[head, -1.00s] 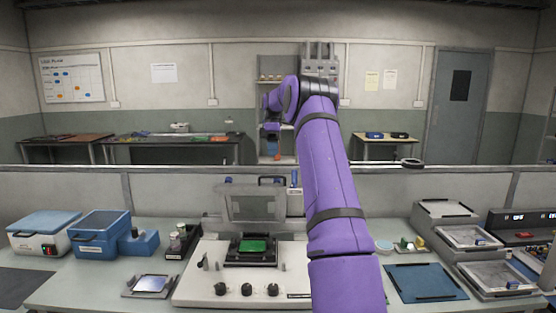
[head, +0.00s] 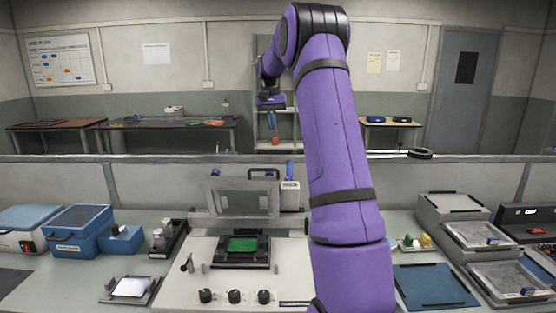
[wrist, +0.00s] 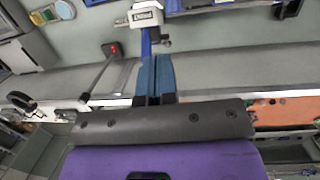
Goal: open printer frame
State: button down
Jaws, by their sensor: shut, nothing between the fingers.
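The printer (head: 215,272) is a pale base with several black knobs along its front, on the bench left of my arm. Its grey frame (head: 242,212) stands raised, roughly upright, at the back of the base. A green board (head: 243,244) lies on a dark bed in front of the frame and is uncovered. My gripper (wrist: 158,58) shows in the wrist view with its blue fingers together and nothing between them. In the head view my arm reaches high above the bench, and the fingertips are hard to make out. My gripper appears apart from the frame.
A white labelled device (head: 289,196) stands behind the printer, partly beside my arm. Blue boxes (head: 80,231) are at left. A blue mat (head: 435,287) and grey trays (head: 478,236) are at right. A low partition (head: 140,180) runs behind the bench.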

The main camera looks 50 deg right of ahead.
jog(key=s+f, duration=0.1)
jog(key=f, duration=0.2)
jog(key=s+a+f, duration=0.1)
jog(key=f, duration=0.3)
jog(key=s+a+f, duration=0.1)
jog(key=f, duration=0.2)
jog(key=shift+s+f, duration=0.15)
jog(key=shift+f, duration=0.15)
jog(key=shift+s+a+f, duration=0.45)
jog(key=shift+s, duration=0.1)
jog(key=shift+s+a+f, duration=0.35)
jog(key=shift+s+a, duration=0.4)
jog(key=shift+a, duration=0.05)
jog(key=shift+s+a+f, duration=0.3)
jog(key=shift+s+a, duration=0.4)
jog(key=shift+a, duration=0.1)
notch_tip(320, 180, up, 11)
jog(key=w, duration=0.1)
jog(key=shift+w+d+f, duration=0.15)
jog(key=shift+w+d, duration=0.2)
jog(key=shift+d, duration=0.05)
